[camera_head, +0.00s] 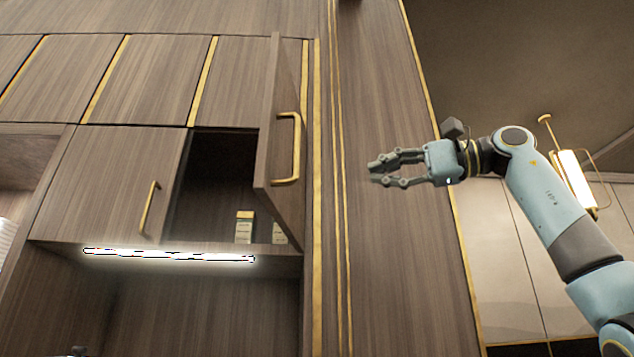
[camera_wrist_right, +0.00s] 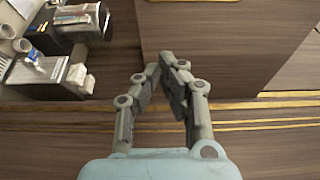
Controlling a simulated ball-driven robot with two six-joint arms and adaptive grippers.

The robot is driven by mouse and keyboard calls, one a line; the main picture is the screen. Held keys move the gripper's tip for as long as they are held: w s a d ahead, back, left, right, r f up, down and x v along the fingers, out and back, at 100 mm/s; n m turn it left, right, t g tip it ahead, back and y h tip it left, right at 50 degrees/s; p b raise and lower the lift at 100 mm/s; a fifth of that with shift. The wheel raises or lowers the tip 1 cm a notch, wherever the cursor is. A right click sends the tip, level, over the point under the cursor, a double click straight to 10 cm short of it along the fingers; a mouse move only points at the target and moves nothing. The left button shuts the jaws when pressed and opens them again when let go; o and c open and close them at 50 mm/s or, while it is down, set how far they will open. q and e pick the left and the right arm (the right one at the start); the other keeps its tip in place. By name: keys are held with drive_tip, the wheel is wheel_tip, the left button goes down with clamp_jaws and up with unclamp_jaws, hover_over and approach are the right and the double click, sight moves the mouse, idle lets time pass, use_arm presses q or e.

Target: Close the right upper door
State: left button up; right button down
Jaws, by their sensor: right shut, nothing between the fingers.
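The right upper door (camera_head: 284,150) is a dark wood panel with a brass handle (camera_head: 298,149). In the head view it stands open, swung outward from the cabinet's right side. My right gripper (camera_head: 374,174) is shut and empty, to the right of the door and apart from it, pointing left. In the right wrist view the gripper (camera_wrist_right: 165,62) shows its fingertips together, and a wood panel (camera_wrist_right: 220,45) that seems to be the door lies beyond them. My left gripper is not in view.
The left upper door (camera_head: 115,180) is shut, its brass handle (camera_head: 148,208) sticking out. Small boxes (camera_head: 244,227) stand inside the open cabinet. A light strip (camera_head: 170,255) runs below. A tall wood panel (camera_head: 395,270) lies behind my gripper; a lamp (camera_head: 577,178) hangs at right.

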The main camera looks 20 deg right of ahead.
sight(279, 182)
drive_tip(key=s+a+p+x, duration=0.1)
drive_tip(key=s+p+x, duration=0.1)
drive_tip(key=x, duration=0.9)
drive_tip(key=shift+a+p, duration=0.5)
drive_tip(key=shift+p, duration=0.35)
